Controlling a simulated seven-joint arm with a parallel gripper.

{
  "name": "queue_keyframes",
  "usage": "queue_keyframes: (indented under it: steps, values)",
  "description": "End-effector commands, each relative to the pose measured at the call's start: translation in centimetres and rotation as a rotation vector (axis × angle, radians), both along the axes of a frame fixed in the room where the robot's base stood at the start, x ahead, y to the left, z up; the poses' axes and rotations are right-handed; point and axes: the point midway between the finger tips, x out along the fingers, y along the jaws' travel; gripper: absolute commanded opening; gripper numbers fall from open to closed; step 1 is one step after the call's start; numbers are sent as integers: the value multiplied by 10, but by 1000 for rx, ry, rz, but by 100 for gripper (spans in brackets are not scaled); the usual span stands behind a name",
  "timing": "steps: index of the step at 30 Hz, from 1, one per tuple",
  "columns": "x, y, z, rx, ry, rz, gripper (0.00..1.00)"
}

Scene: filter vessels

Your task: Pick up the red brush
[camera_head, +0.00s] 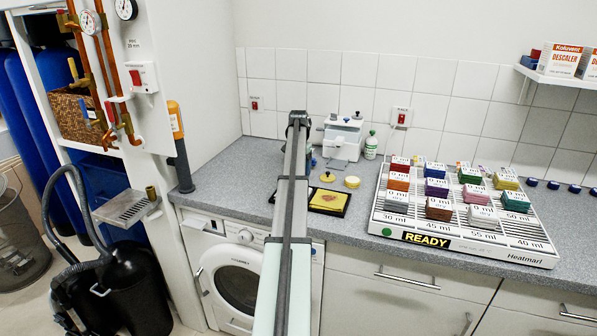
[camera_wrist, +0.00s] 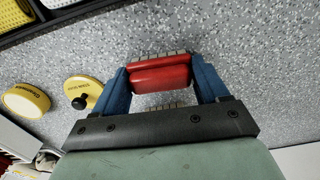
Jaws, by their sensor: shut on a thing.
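The red brush (camera_wrist: 160,74) has a ribbed red body with pale bristles along its edges. In the wrist view it sits between the two blue fingers of my gripper (camera_wrist: 160,82), one finger at each end. My gripper is shut on it. Speckled grey worktop shows behind the brush; I cannot tell whether the brush touches it or is raised. In the head view my arm runs up the middle over the worktop and hides the brush.
Two yellow round pieces (camera_head: 327,177) (camera_head: 352,182) and a black-edged tray (camera_head: 345,213) lie right of my arm. A white appliance (camera_head: 342,138) and a bottle (camera_head: 371,146) stand behind. A white rack (camera_head: 385,218) of coloured blocks stands farther right.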

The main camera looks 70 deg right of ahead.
Motion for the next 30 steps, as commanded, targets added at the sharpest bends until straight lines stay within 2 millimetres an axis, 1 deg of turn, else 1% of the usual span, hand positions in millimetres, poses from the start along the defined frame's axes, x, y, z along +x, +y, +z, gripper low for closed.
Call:
queue_keyframes:
  steps: [5,15,18,21,24,30]
  values:
    - [0,-1,14,-1,0,0,43]
    - [0,-1,72,-2,-1,0,43]
    - [0,-1,84,-1,0,0,43]
    - [0,-1,94,-1,0,0,43]
    - [0,0,99,0,0,0,43]
    - [0,0,100,0,0,0,43]
